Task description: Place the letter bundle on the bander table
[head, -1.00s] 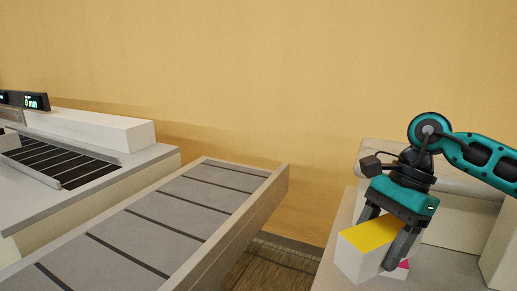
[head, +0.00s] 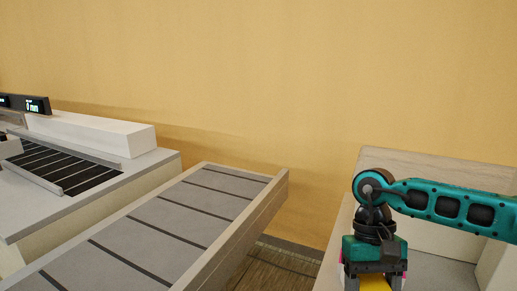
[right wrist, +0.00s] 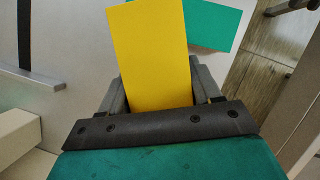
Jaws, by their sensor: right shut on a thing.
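The letter bundle (right wrist: 150,52), a block with a yellow top, is between the fingers of my right gripper (right wrist: 160,95). In the head view the bundle (head: 376,283) shows only as a yellow strip at the bottom edge. My right gripper (head: 374,278) points down there, its fingertips cut off by the frame. A green flat piece (right wrist: 214,24) lies beyond the bundle in the right wrist view; I cannot tell whether they touch. I cannot tell which surface is the bander table. My left gripper is not in view.
A grey slatted conveyor (head: 190,214) with raised pale rails runs through the middle. At left is a machine table (head: 60,215) with a dark ribbed belt (head: 75,168) and a small display (head: 36,106). A pale walled unit (head: 335,245) stands at right. Floor shows between.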

